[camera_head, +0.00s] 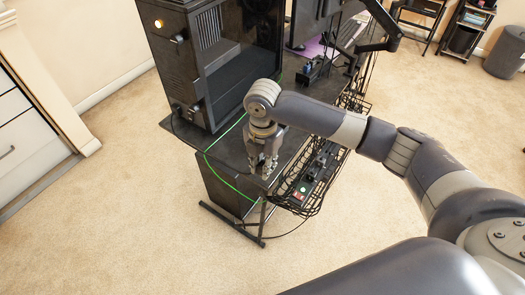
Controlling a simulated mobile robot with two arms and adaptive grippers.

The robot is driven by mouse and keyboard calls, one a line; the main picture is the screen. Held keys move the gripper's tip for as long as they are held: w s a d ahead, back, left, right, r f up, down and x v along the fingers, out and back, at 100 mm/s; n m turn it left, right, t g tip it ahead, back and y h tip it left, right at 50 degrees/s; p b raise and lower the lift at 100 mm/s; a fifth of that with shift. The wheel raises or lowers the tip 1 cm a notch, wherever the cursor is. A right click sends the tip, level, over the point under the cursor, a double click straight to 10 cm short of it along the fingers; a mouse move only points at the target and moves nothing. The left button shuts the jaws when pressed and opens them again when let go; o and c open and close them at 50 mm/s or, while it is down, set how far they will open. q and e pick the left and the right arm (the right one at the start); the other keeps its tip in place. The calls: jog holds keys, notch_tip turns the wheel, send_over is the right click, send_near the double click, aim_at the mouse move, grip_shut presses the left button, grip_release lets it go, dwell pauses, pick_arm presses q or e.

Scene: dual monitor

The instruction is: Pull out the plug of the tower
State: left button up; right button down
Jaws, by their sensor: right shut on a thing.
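The computer tower (192,62) is a black case with a glass side, standing on the desk. A green cable (228,184) runs from beside the tower, over the desk edge and down toward the power strip (307,185), which lies in a wire basket along the desk side. My right gripper (264,172) points down at the desk's near corner, left of the strip. It is shut on the plug, which is small and mostly hidden between the fingers. My left gripper is not in view.
The wire basket (318,203) runs along the right side of the desk (230,139). A monitor and its arm stand farther back. A white drawer unit (22,140) is at the left. The carpet around the desk is clear.

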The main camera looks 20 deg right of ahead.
jog(key=shift+s+a+r+p, duration=0.15)
jog(key=shift+s+r+p, duration=0.4)
jog(key=shift+r+p, duration=0.35)
jog(key=shift+s+a+r+p, duration=0.2)
jog(key=shift+s+r+p, duration=0.35)
jog(key=shift+r+p, duration=0.3)
jog(key=shift+s+a+r+p, duration=0.15)
jog(key=shift+s+r+p, duration=0.5)
jog(key=shift+p, duration=0.4)
jog(key=shift+w, duration=0.1)
